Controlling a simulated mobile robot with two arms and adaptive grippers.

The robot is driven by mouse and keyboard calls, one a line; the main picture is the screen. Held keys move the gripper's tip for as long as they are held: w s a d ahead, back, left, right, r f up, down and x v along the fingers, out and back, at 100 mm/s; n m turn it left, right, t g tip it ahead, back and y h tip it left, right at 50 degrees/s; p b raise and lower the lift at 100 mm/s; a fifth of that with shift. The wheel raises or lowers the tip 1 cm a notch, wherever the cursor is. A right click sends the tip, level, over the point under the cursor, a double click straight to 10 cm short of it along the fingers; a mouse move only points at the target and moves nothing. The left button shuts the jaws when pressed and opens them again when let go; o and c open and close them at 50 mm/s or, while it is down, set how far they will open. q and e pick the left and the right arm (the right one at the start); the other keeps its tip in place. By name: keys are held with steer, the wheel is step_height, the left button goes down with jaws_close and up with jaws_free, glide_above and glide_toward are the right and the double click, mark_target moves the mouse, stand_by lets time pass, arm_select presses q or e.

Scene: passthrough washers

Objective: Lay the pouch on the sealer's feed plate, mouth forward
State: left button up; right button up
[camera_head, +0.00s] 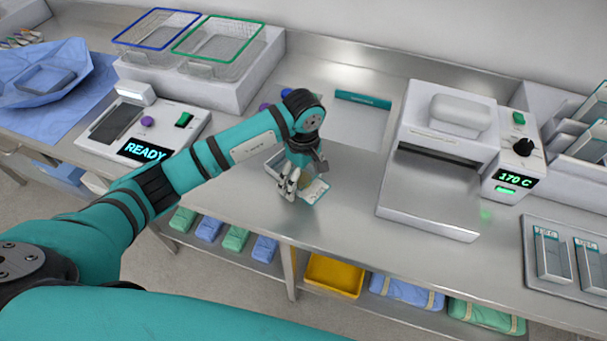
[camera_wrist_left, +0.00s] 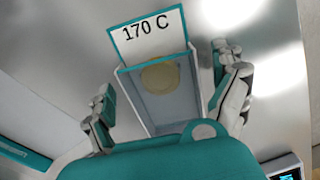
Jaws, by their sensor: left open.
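The sealer (camera_head: 445,120) stands right of centre, its display reading 170 C. Its bare metal feed plate (camera_head: 430,195) faces the bench front. My left gripper (camera_head: 290,182) is low over the bench, left of the feed plate. In the left wrist view the open left gripper (camera_wrist_left: 166,98) has its fingers on either side of a grey, teal-edged tray-like item (camera_wrist_left: 165,102), which may be the pouch. A beige disc (camera_wrist_left: 160,77) lies in it, and a card (camera_wrist_left: 147,34) marked 170 C is at its far end. The gripper partly hides this item in the head view. My right gripper is not in view.
A unit reading READY (camera_head: 145,127) is on the left, with wire baskets (camera_head: 215,48) behind. A flat mat with a teal strip (camera_head: 362,100) lies behind my left gripper. A tray of teal-topped packets (camera_head: 547,255) is at far right. Bench between gripper and feed plate looks clear.

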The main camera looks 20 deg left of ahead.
mark_target(303, 176)
arm_select(q)
steer(key=shift+w+r+b, duration=0.1)
steer(key=shift+r+b, duration=0.2)
steer(key=shift+r, duration=0.15)
step_height(303, 176, up, 11)
steer(key=b, duration=0.3)
steer(key=shift+r, duration=0.15)
steer(key=shift+o, duration=0.4)
